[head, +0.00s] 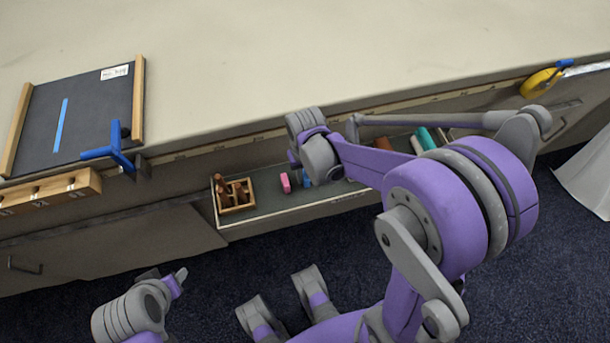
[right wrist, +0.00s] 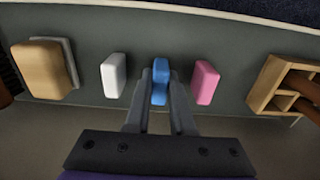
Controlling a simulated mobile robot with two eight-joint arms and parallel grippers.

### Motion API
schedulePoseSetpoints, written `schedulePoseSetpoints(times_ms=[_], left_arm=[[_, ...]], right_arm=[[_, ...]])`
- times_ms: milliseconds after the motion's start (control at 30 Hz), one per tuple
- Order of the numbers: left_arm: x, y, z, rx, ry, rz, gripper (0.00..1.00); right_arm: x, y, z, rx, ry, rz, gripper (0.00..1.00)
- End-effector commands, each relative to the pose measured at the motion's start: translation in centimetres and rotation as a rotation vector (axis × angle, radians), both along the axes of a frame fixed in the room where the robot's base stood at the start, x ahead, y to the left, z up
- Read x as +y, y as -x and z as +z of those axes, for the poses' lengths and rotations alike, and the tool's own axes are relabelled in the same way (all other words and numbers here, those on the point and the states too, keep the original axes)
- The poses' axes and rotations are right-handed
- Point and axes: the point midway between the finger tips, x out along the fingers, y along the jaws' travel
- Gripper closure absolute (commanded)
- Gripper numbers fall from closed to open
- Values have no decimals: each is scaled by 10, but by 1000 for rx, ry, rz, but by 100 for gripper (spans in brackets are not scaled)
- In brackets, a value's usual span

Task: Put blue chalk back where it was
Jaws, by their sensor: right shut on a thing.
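The blue chalk (right wrist: 160,82) stands out between the two fingertips of my right gripper (right wrist: 160,94), which is shut on it. In the head view a bit of blue chalk (head: 307,182) shows in the tray, with my right arm hiding most of the gripper. A pink chalk (right wrist: 205,82) stands to one side of it and a white chalk (right wrist: 114,76) to the other, both apart from the fingers. The grey tray (head: 262,213) lies along the table's front side. At the lower left of the head view my left gripper (head: 172,282) is partly seen; its jaws are unclear.
A wooden box (head: 224,209) with brown pieces stands at the tray's left end. A tan eraser (right wrist: 42,68) lies beyond the white chalk. A blackboard (head: 92,112) with a blue stroke lies on the table, near a blue clamp (head: 112,155). A yellow tape measure (head: 540,83) is at the right edge.

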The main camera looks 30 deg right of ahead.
Motion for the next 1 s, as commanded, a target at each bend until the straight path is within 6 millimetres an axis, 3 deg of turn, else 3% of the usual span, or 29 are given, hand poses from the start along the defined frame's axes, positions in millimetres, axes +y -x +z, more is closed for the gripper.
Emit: schedulePoseSetpoints(times_ms=[367,400,567,867,1000], left_arm=[[0,0,-4,1,0,0,50],[0,0,-5,2,0,0,50],[0,0,-4,1,0,0,50],[0,0,-3,1,0,0,50],[0,0,3,-1,0,0,50]], right_arm=[[0,0,-7,0,0,0,100],[0,0,-8,0,0,0,76],[0,0,-7,0,0,0,48],[0,0,-5,0,0,0,48],[0,0,7,-1,0,0,48]])
